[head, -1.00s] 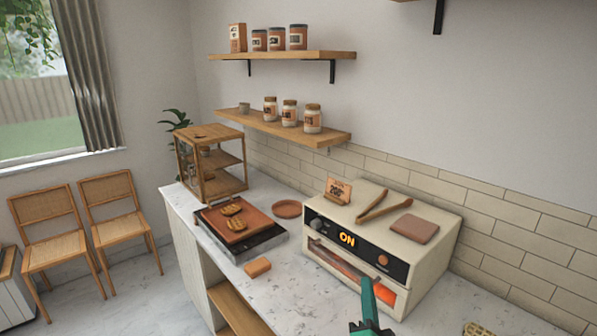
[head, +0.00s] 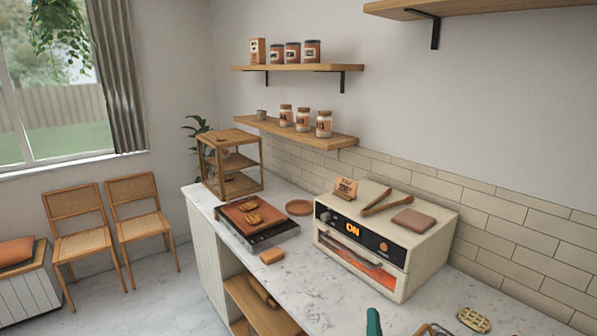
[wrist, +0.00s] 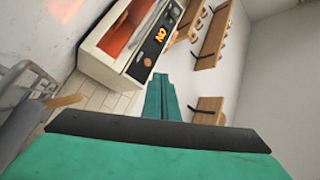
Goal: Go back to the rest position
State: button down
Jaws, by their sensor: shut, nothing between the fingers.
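My gripper (wrist: 164,98) has teal fingers, pressed together with nothing between them, in the middle of the wrist view. Beyond them in that view is the tilted toaster oven (wrist: 125,45) with its lit "ON" display. In the head view only a teal tip of my gripper (head: 373,322) shows at the bottom edge, in front of the oven (head: 385,238) and apart from it. The rest of my arm is hidden below the picture.
The marble counter (head: 330,287) holds a griddle (head: 262,240) with browned food, an orange block (head: 272,257), a terracotta plate (head: 299,207) and a wooden display case (head: 231,162). Tongs (head: 377,203) lie on the oven. A waffle (head: 474,319) is at lower right. Shelves (head: 297,132) hang above.

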jog(key=s+a+f+n+g, duration=0.1)
jog(key=s+a+f+n, duration=0.1)
jog(key=s+a+f, duration=0.5)
jog(key=s+a+f+n+g, duration=0.2)
jog(key=s+a+f+n, duration=0.1)
jog(key=s+f, duration=0.75)
jog(key=s+a+n+y, duration=0.1)
jog(key=s+a+n, duration=0.2)
jog(key=s, duration=0.9)
jog(key=s+a+f+n+g+y, duration=0.1)
jog(key=s+a+n, duration=0.3)
jog(key=s, duration=0.7)
jog(key=shift+s+a+n+g+y, duration=0.2)
jog(key=shift+s+n+g+y, duration=0.1)
jog(key=shift+s+n+y, duration=0.1)
